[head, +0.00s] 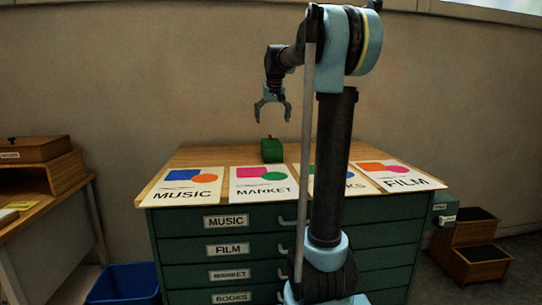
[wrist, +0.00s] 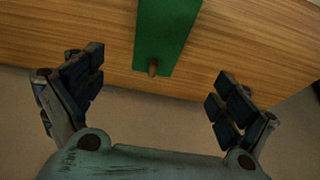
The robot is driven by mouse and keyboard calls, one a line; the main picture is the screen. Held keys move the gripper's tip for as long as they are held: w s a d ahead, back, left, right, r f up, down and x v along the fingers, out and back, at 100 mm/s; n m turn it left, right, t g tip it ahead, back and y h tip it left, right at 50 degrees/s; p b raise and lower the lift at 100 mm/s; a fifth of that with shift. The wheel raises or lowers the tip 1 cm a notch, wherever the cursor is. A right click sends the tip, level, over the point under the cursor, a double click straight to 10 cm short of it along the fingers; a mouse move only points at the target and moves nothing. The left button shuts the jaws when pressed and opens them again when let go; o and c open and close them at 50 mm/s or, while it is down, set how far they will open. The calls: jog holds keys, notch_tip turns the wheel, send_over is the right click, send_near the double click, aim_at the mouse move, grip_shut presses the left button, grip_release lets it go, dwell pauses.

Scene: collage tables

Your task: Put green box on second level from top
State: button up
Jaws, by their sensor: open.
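The green box (head: 272,150) stands on the wooden top of the green drawer cabinet (head: 180,250), near its back edge. My gripper (head: 272,110) is open and empty, above the box and apart from it. In the wrist view the green box (wrist: 166,35) lies ahead, between the spread fingers (wrist: 150,90), with a small brown peg at its near end. The cabinet front has drawers stacked in levels, labelled from the top MUSIC, FILM (head: 227,249), MARKET and BOOKS. All visible drawers look shut. My arm hides part of the drawer fronts.
Several posters lie along the cabinet top's front: MUSIC (head: 183,187), MARKET (head: 263,186), one partly hidden, and FILM (head: 392,175). A wooden side table (head: 55,205) with boxes stands left, above a blue bin (head: 124,283). Brown stepped boxes (head: 474,240) stand right.

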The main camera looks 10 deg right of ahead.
aim_at(271, 142)
jog(key=x, duration=1.3)
jog(key=shift+s+d, duration=0.15)
jog(key=shift+c, duration=0.2)
jog(key=shift+r, duration=0.1)
jog(key=c, duration=1.6)
